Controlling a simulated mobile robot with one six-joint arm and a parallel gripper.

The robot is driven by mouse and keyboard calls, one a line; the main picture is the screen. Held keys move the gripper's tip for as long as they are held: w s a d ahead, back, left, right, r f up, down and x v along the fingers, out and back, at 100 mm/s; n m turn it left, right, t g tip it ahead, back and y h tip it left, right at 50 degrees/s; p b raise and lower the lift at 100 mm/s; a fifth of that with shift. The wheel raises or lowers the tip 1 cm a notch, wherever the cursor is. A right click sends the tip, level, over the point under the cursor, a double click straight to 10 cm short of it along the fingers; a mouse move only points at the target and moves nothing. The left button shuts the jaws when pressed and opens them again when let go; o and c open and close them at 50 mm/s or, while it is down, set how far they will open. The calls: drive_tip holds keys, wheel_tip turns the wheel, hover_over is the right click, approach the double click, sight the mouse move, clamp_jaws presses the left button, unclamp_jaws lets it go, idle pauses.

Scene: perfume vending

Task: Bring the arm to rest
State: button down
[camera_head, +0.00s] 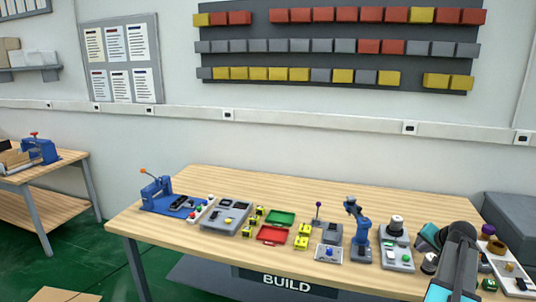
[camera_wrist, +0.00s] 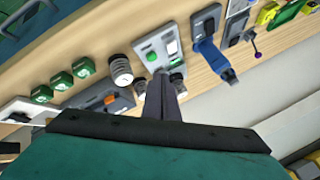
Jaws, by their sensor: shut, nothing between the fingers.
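My gripper (camera_wrist: 164,98) shows in the wrist view with its two dark fingers together and nothing between them. It is above the bench, in front of a grey panel (camera_wrist: 155,45) with a green button. In the head view my teal and dark arm covers the right end of the wooden workbench (camera_head: 190,240). I cannot make out the fingertips clearly there.
The bench carries a blue press (camera_head: 160,194), a red tray (camera_head: 274,235), a green tray (camera_head: 281,217), a blue lever device (camera_head: 356,222) and a grey button panel (camera_head: 397,256). Green blocks (camera_wrist: 61,81) and a ribbed knob (camera_wrist: 121,70) lie near my gripper.

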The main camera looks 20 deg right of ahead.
drive_tip(key=w+a+f+n+g+y, duration=0.15)
drive_tip(key=w+a+f, duration=0.3)
drive_tip(key=a, duration=0.65)
drive_tip(key=w+a+f+n+g+y, duration=0.1)
drive_tip(key=w+a+f+n, duration=0.3)
drive_tip(key=a, duration=0.6)
drive_tip(key=w+a+f+n+g+y, duration=0.1)
drive_tip(key=w+a+f, duration=0.2)
drive_tip(key=a+f, duration=0.55)
drive_tip(key=s+a+f+n+g, duration=0.1)
drive_tip(key=s+a+f+n, duration=0.15)
drive_tip(key=a, duration=0.85)
drive_tip(key=s+a+f+n+g, duration=0.2)
drive_tip(key=s+a+f, duration=0.15)
drive_tip(key=a, duration=0.75)
drive_tip(key=s+a+f+n+g, duration=0.1)
drive_tip(key=s+a+f+n, duration=0.2)
drive_tip(key=a, duration=0.8)
drive_tip(key=s+f+g+b, duration=0.6)
drive_tip(key=s+f+b, duration=0.4)
drive_tip(key=s+f, duration=1.6)
wheel_tip(320, 180, down, 3)
drive_tip(key=shift+s+a, duration=0.15)
drive_tip(key=shift+s, duration=0.15)
